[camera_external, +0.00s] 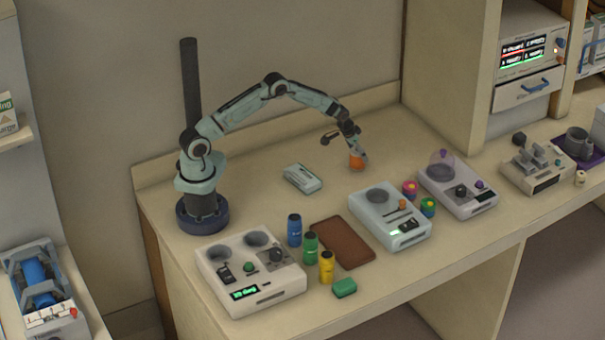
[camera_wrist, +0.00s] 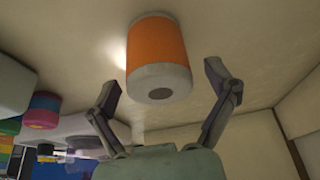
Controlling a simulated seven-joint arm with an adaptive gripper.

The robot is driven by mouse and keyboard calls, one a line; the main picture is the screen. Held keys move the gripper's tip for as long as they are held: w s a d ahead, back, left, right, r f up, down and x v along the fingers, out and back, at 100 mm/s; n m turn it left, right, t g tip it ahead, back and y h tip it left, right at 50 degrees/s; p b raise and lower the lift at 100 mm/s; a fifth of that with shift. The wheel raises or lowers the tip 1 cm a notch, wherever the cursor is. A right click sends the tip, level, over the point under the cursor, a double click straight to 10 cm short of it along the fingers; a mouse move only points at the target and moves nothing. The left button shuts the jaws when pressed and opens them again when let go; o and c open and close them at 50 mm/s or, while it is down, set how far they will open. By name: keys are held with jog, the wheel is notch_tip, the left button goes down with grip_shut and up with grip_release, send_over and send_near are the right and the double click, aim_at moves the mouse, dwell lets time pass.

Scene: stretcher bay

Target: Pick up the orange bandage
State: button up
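The orange bandage (camera_external: 356,162) is a short roll on the bench top at the back, just below my gripper (camera_external: 346,146). In the wrist view the bandage (camera_wrist: 156,45) shows an orange band between white ends, with a dark round centre on the near end. My gripper (camera_wrist: 163,84) is open there, with one finger to each side of the roll's near end. The fingers look apart from the bandage, and nothing is held. In the external view one finger partly overlaps the roll, so the exact gap cannot be told.
A pale box-shaped device (camera_external: 302,178) lies left of the bandage. A light-blue device (camera_external: 390,217), red roll (camera_external: 410,187), green roll (camera_external: 428,206) and a domed device (camera_external: 459,184) stand toward the front and right. The back wall rises behind; bench around the bandage is clear.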

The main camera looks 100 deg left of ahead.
jog(key=c, duration=1)
jog(key=shift+o, duration=0.2)
